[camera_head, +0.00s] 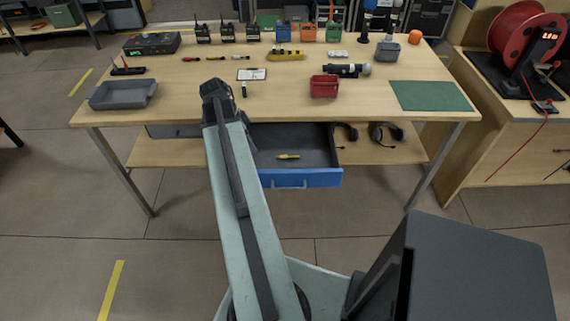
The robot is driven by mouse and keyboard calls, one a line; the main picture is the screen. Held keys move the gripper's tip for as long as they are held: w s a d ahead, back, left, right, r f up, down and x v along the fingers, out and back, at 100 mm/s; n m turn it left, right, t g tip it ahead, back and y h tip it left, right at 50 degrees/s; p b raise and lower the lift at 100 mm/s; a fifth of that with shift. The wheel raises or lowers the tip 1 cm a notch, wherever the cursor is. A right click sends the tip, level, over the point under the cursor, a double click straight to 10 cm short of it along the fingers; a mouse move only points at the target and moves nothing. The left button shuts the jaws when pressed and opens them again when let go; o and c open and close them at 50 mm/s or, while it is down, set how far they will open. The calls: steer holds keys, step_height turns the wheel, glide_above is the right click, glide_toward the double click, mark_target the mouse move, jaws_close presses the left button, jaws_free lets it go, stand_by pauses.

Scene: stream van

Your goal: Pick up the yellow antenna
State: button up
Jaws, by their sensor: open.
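A small thin yellow piece with a dark end (216,58) lies on the wooden table, left of centre towards the back; it looks like the yellow antenna, but is too small to be certain. A similar red and dark piece (191,59) lies just left of it. Another short yellow object (289,157) lies in the open drawer; I cannot tell what it is. My gripper (213,88), at the dark end of my arm, is over the table's front part, nearer than the yellow piece and apart from it. It is open; its fingers are hardly distinguishable.
On the table (180,108) are a grey tray (123,95), a red bin (324,87), a microphone (345,70), a yellow block-like object (286,56) and a green mat (430,96). Several radios stand along the back. The blue-fronted drawer (300,179) juts out below. A red reel (522,40) stands right.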

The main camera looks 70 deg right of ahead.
mark_target(282, 156)
steer(key=s+d+f+m+b, duration=0.1)
steer(key=s, duration=0.1)
steer(key=s+d+f+m, duration=0.1)
steer(key=s+d, duration=0.1)
steer(key=s, duration=0.1)
steer(key=s+d+m+b, duration=0.1)
steer(key=s, duration=0.1)
steer(key=shift+s+d+f+m+g+b, duration=0.3)
steer(key=shift+s+f+m+g, duration=0.1)
steer(key=b+x, duration=0.5)
steer(key=shift+f, duration=0.35)
steer(key=shift+r, duration=0.2)
jaws_close()
